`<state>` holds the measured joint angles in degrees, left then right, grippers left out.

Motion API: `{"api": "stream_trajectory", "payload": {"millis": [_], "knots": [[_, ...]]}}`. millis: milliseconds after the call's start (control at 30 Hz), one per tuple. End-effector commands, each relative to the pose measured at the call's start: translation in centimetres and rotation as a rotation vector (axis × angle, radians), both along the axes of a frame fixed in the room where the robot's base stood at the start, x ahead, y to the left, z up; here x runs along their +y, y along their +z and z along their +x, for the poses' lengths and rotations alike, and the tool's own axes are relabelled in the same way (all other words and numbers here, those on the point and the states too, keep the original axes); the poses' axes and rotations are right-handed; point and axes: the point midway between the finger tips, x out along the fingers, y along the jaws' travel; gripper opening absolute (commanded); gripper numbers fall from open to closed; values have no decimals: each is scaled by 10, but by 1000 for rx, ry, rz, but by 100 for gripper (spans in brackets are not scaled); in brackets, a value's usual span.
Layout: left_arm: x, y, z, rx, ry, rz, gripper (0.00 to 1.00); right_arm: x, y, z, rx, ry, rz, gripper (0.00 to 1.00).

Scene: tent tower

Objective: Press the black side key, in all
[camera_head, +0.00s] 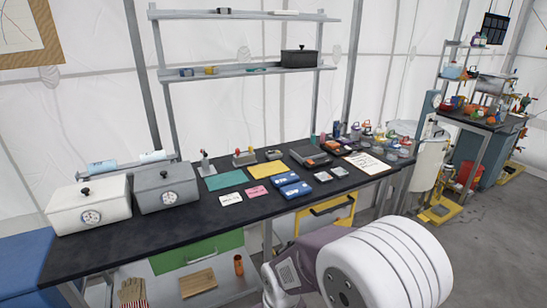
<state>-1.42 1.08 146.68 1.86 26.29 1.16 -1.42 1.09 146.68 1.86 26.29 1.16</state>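I cannot make out a black side key in the head view; anything that small is too fine to tell here. Several small devices stand on the black workbench (130,235). One is a grey device (205,163) with an upright part. Another is a small device (244,157) with red and yellow parts. A dark, flat-topped device (310,156) with an orange-red strip sits farther right. Neither of my grippers shows. A large white and grey-purple part of my own arm fills the lower right and hides part of the floor and bench front.
A white box (90,203) and a grey box (165,187) with dials stand at the bench's left. Blue cases (290,188), cards and mats lie mid-bench. Jars crowd the right end. A yellow drawer (327,213) sits below.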

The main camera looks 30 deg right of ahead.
Motion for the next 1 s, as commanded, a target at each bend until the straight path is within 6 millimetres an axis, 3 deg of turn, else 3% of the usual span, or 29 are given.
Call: {"api": "stream_trajectory", "payload": {"millis": [67,167,200,1000], "knots": [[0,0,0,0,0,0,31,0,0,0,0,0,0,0],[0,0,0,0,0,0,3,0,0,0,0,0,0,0],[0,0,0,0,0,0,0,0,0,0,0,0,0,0],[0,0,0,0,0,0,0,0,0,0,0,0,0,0]]}}
